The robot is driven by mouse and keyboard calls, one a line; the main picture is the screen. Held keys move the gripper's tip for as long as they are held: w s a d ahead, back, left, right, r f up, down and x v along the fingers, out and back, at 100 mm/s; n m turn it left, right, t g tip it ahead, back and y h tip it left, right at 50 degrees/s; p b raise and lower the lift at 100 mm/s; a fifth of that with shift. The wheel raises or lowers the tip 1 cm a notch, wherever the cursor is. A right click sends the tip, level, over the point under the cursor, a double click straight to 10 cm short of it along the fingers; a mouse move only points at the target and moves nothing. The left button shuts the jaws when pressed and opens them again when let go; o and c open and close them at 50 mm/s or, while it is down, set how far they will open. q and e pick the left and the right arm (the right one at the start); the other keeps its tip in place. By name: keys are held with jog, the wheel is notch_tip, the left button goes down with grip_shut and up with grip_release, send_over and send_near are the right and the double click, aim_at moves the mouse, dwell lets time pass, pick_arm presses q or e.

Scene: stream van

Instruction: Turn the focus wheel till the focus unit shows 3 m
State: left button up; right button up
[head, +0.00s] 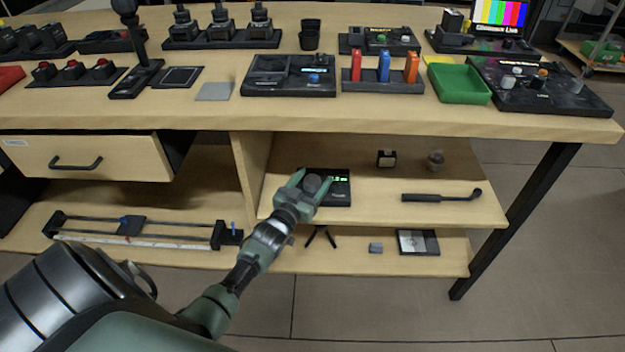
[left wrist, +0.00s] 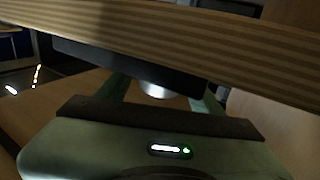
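The focus unit (head: 340,198) is a small black box on the middle shelf under the bench. Its green display (head: 338,179) is lit, but the digits are too small to read surely. The dark round focus wheel (head: 313,183) is on the unit's left part. My left gripper (head: 313,181) reaches in from the front with one finger on each side of the wheel. In the left wrist view the grey wheel (left wrist: 158,90) shows between the fingers, with gaps beside it, so the gripper looks open. The fingertips are partly hidden there. My right gripper is out of view.
The wooden benchtop (head: 400,122) overhangs the shelf. A drawer (head: 110,156) is left of the shelf divider (head: 246,165). A small dark cube (head: 387,158), a round knob-like item (head: 435,160) and a black handle tool (head: 440,197) lie right of the unit.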

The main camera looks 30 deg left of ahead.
aim_at(308, 185)
pick_arm(q)
jog(key=shift+s, duration=0.15)
jog(key=s, duration=0.2)
jog(key=s+p, duration=0.1)
jog(key=s, duration=0.2)
jog(key=s+d, duration=0.1)
jog(key=s, duration=0.1)
jog(key=shift+s+p, duration=0.25)
jog(key=shift+p, duration=0.1)
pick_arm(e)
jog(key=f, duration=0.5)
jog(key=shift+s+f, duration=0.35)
